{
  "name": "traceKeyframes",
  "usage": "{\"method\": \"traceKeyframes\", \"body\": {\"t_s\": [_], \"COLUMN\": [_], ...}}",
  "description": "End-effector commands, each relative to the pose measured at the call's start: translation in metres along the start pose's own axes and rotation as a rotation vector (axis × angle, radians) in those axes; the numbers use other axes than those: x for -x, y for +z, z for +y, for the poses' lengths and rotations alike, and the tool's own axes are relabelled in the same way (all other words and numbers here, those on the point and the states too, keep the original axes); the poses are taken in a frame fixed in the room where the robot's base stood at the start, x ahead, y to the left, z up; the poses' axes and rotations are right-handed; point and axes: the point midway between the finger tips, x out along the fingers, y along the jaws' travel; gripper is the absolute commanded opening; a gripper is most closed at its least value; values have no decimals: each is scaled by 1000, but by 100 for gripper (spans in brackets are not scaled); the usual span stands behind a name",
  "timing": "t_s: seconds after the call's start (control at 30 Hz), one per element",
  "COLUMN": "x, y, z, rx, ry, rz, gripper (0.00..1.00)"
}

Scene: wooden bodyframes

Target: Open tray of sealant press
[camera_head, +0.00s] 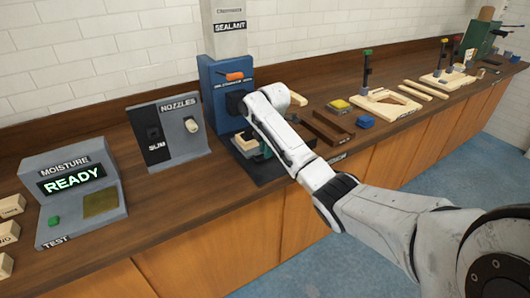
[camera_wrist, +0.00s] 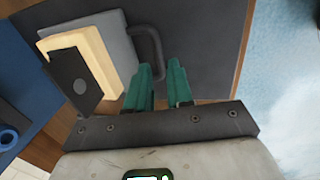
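The sealant press (camera_head: 222,85) is a blue upright with an orange part on its front and a dark base. In the wrist view its tray (camera_wrist: 112,35) shows as a grey plate with a curved grey handle (camera_wrist: 158,42) on its right side. A pale wooden block (camera_wrist: 92,55) with a dark plate on it lies on the tray. My gripper (camera_wrist: 161,75) has green fingers standing apart, at the near end of the handle. The handle's end appears between or just beyond the fingertips; contact cannot be told. In the head view my arm hides part of the press.
A grey nozzle stand (camera_head: 168,128) and a moisture tester (camera_head: 75,190) reading READY stand to the left. The bench's front edge runs below the press.

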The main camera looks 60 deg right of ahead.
Motion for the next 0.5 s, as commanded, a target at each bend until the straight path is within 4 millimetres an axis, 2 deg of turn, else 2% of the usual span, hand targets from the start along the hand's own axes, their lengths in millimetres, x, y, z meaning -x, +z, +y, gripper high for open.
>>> {"method": "traceKeyframes", "body": {"t_s": [0.2, 0.5], "x": [-19, -22], "y": [0, 0], "z": [0, 0], "rx": [0, 0], "ry": [-1, 1], "rz": [0, 0], "gripper": [21, 21]}}
